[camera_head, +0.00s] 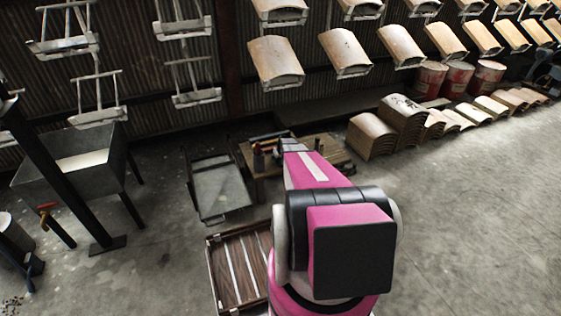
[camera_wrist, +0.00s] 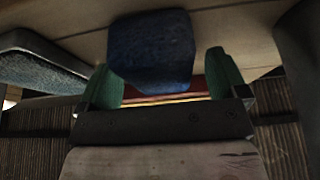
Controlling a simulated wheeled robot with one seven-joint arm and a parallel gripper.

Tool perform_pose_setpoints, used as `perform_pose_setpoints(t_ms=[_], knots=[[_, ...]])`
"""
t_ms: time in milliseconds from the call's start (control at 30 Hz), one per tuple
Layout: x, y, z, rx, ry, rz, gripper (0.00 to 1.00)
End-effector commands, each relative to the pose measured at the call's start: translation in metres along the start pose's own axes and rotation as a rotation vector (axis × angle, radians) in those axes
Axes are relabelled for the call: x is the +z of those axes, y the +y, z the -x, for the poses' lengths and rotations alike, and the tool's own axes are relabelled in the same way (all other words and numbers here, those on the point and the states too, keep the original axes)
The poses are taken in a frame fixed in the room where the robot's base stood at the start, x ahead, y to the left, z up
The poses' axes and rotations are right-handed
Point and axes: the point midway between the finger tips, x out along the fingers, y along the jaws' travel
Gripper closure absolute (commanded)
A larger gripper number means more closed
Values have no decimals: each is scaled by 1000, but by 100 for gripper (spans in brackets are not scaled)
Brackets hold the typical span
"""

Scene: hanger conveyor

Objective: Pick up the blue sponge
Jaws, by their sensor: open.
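The blue sponge (camera_wrist: 150,48) shows at the top middle of the wrist view as a dark blue block on a light wooden surface (camera_wrist: 225,25). My gripper (camera_wrist: 164,84) has two green fingertips spread wide, one toward each lower side of the sponge. In the head view my pink arm reaches over a low wooden table (camera_head: 268,187). The gripper and the sponge cannot be made out there.
In the wrist view, a grey, pale-edged object (camera_wrist: 45,62) lies left of the sponge, and something red and yellow (camera_wrist: 180,97) shows behind the fingers. In the head view, a flat cart (camera_head: 220,188) and a slatted wooden crate (camera_head: 236,270) stand near the table. Floor at right is clear.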

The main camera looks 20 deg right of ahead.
Motion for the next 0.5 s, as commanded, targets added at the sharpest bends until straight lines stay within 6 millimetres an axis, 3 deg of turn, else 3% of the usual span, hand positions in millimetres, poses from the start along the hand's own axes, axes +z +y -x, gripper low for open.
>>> perform_pose_setpoints(t_ms=[433,500], knots=[[1,0,-2,0,0,0,8],[1,0,-2,0,0,0,31]])
